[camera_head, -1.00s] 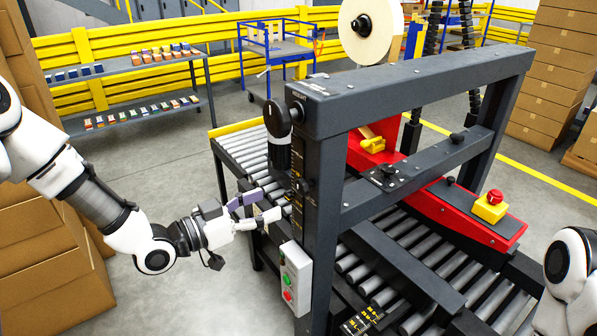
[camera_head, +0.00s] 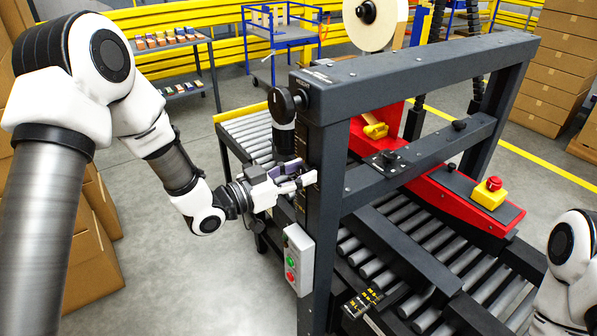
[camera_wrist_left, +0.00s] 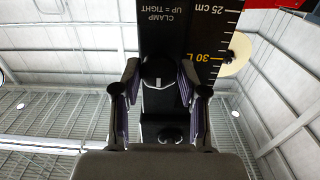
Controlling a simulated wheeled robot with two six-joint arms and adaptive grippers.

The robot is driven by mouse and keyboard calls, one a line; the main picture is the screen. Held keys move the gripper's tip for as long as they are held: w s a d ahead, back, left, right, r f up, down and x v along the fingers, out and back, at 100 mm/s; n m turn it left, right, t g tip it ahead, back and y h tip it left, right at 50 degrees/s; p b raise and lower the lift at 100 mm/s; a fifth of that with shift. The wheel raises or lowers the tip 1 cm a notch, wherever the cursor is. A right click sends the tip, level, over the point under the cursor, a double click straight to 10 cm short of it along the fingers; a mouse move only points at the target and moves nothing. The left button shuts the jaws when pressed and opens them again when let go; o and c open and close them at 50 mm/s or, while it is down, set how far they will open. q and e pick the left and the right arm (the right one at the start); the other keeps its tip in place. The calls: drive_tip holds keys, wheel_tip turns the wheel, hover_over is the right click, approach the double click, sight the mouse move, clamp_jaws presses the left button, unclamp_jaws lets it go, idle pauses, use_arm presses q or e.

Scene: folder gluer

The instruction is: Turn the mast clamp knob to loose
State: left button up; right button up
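The mast clamp knob (camera_wrist_left: 158,72) is round and black with a short white mark. It sits on the dark mast plate (camera_wrist_left: 155,22), below inverted lettering reading CLAMP UP = TIGHT in the left wrist view. The mark lies along the picture's vertical. My left gripper (camera_wrist_left: 160,82) is open, with one purple-padded finger on each side of the knob. I cannot tell whether the pads touch it. In the head view the left gripper (camera_head: 304,177) is at the mast (camera_head: 322,215), and its fingers hide the knob. My right gripper is out of view.
A black handwheel (camera_head: 283,105) and dark cylinder sit above the gripper. A control box (camera_head: 298,260) with green and red buttons hangs below. Rollers (camera_head: 375,270), a red guard (camera_head: 450,205) and a yellow emergency-stop box (camera_head: 489,193) lie right. Open floor lies left of the machine.

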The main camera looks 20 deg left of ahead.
use_arm(q)
drive_tip(key=shift+r, duration=0.1)
drive_tip(key=c, duration=0.4)
drive_tip(key=shift+o, duration=0.2)
drive_tip(key=shift+n, duration=0.4)
drive_tip(key=n, duration=0.2)
drive_tip(key=shift+r+n+p, duration=0.1)
drive_tip(key=shift+n+p, duration=0.2)
drive_tip(key=shift+n, duration=0.1)
drive_tip(key=n+p, duration=0.1)
drive_tip(key=n, duration=0.3)
drive_tip(key=shift+w+a+n, duration=0.1)
drive_tip(key=shift+n, duration=0.2)
drive_tip(key=n+p, duration=0.1)
drive_tip(key=n, duration=0.3)
drive_tip(key=shift+n, duration=0.3)
drive_tip(key=n+p, duration=0.1)
drive_tip(key=n, duration=0.4)
